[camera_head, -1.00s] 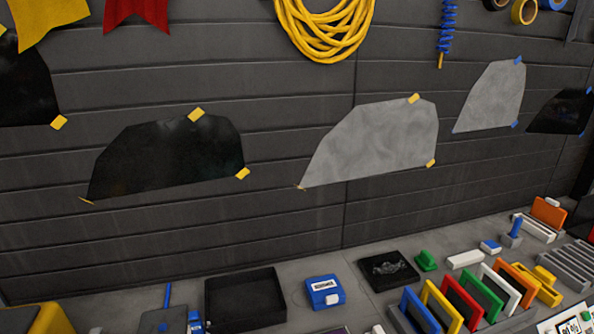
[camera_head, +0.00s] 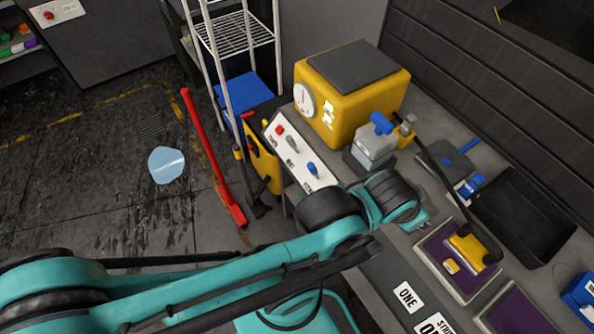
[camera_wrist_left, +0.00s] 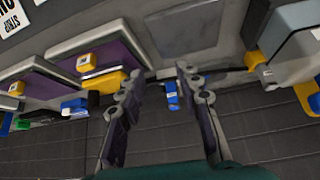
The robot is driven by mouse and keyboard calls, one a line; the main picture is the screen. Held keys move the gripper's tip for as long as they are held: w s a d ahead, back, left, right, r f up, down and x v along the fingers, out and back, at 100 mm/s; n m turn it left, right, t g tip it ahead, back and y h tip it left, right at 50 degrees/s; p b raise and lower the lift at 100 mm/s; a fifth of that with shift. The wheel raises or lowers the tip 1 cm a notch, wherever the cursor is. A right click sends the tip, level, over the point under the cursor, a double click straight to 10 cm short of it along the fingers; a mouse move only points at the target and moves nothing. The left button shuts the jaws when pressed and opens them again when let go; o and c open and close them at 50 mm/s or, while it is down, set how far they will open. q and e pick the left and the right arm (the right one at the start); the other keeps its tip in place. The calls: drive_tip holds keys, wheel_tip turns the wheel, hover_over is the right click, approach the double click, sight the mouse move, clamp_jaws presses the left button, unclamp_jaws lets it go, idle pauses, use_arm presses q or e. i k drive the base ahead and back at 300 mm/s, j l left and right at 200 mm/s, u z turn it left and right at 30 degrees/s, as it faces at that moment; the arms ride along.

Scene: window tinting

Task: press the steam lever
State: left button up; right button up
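A white control panel (camera_head: 290,155) stands at the front of a yellow steamer box (camera_head: 345,105) with a grey top and a round gauge (camera_head: 304,99). It carries a red control (camera_head: 280,130), a grey lever (camera_head: 292,146) and a blue lever (camera_head: 313,169). The small labels are hard to read; the one by the blue lever is partly hidden by my arm. My left wrist hangs over the bench right of the panel, clear of the blue lever; its fingers are hidden in the head view. In the wrist view my left gripper (camera_wrist_left: 158,85) is open and empty. My right gripper is not in view.
A grey spray unit with blue top (camera_head: 375,145) stands beside the box. A black hose leads to a yellow head (camera_head: 466,250) on a purple tray (camera_head: 432,252). A black tray (camera_head: 520,215) lies right.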

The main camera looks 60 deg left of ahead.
sight(312, 168)
drive_tip(key=u, duration=2)
drive_tip(key=k+z, duration=0.6)
drive_tip(key=i+z, duration=0.1)
drive_tip(key=z, duration=1.1)
